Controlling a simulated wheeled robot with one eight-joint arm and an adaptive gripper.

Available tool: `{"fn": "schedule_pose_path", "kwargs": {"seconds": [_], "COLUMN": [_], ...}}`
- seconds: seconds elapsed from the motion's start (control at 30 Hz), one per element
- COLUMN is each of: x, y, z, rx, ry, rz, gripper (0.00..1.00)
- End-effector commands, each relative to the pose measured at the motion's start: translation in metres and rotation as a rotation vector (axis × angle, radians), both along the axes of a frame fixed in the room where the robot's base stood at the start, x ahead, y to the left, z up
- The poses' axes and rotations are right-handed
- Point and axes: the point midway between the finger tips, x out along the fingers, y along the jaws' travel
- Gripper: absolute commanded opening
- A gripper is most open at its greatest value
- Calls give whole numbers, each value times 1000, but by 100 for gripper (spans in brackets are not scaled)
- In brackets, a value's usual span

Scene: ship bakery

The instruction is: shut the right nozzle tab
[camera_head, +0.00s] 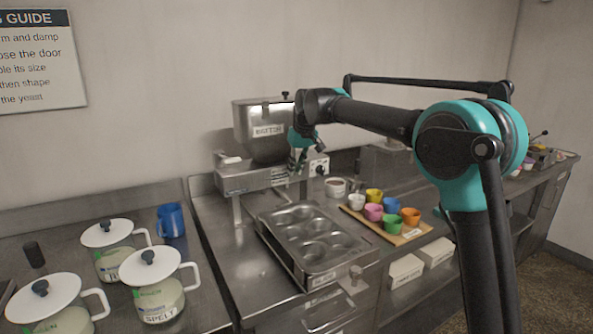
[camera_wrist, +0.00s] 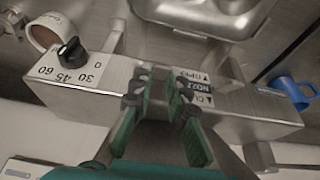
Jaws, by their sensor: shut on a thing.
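The steel depositor (camera_head: 250,178) with its hopper stands against the wall in the head view. In the wrist view its front housing (camera_wrist: 110,85) appears upside down, with a nozzle label (camera_wrist: 194,86) marked with open and close arrows. My gripper (camera_wrist: 163,92) is at this front face, beside the label, its green fingers close together. It is shut on what seems to be the right nozzle tab, which the fingers hide almost wholly. The tab's exact position cannot be told. In the head view my gripper (camera_head: 300,158) reaches down to the right part of the housing.
A dark timer knob (camera_wrist: 71,50) is beside the gripper. A muffin tin (camera_head: 310,240) sits below and in front of the depositor. Coloured cups stand on a wooden board (camera_head: 408,236) to its right. Lidded jars (camera_head: 157,285) and a blue mug (camera_head: 171,220) are left.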

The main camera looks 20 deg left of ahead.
Motion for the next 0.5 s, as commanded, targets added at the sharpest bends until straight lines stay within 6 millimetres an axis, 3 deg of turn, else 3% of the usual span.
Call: {"fn": "schedule_pose_path", "kwargs": {"seconds": [0.5], "x": [1], "y": [1], "z": [1], "rx": [-27], "ry": [23], "rz": [0], "gripper": [0]}}
